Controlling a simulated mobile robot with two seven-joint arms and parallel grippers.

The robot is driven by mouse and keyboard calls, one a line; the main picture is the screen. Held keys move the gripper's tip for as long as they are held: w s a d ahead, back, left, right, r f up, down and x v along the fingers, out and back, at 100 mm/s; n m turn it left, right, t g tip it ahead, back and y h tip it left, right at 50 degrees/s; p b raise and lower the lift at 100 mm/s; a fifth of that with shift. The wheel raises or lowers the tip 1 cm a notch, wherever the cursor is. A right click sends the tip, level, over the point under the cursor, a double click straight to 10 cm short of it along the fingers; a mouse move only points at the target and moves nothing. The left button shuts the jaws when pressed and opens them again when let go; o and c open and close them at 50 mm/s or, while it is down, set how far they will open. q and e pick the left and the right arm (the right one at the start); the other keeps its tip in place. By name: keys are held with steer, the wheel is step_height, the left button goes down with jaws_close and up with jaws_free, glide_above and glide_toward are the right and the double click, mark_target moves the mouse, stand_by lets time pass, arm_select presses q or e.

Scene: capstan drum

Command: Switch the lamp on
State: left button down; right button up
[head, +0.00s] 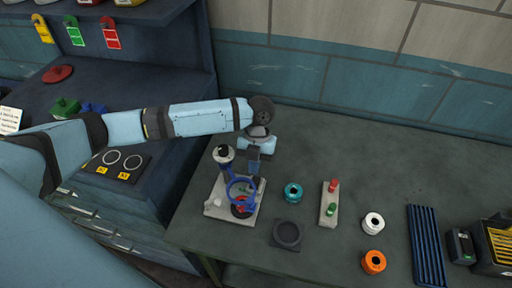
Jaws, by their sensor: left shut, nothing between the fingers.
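My left arm comes in from the left, and its gripper (254,166) points down over the back edge of a pale base plate (216,204). The gripper is shut and empty. The plate carries a blue ring-shaped part (240,188), a red part low inside it, and a post with a white and black top (223,154). The gripper is close above and behind the blue ring; I cannot tell if they touch. To the right stands a pale switch block (325,214) with a red button (333,186) and a green button (330,209). I cannot tell clearly which part is the lamp.
A teal ring (293,192), a dark round dish (287,235), a white ring (372,223) and an orange ring (374,262) sit on the grey table. A blue slatted rack (426,245) stands at right. The table's back right is clear.

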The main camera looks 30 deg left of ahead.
mark_target(254, 179)
arm_select(q)
steer(key=x, duration=0.4)
steer(key=shift+w+a+p, duration=0.1)
steer(key=shift+w+p, duration=0.15)
steer(key=shift+p, duration=0.05)
steer(key=shift+f, duration=0.6)
steer(key=shift+s+f, duration=0.25)
steer(key=shift+f, duration=0.05)
steer(key=shift+s+t+p, duration=0.4)
steer(key=shift+p, duration=0.45)
steer(key=shift+f, duration=0.35)
steer(key=shift+w+b, duration=0.1)
steer(key=shift+b, duration=0.2)
steer(key=shift+w+r, duration=0.15)
steer(key=shift+w, duration=0.55)
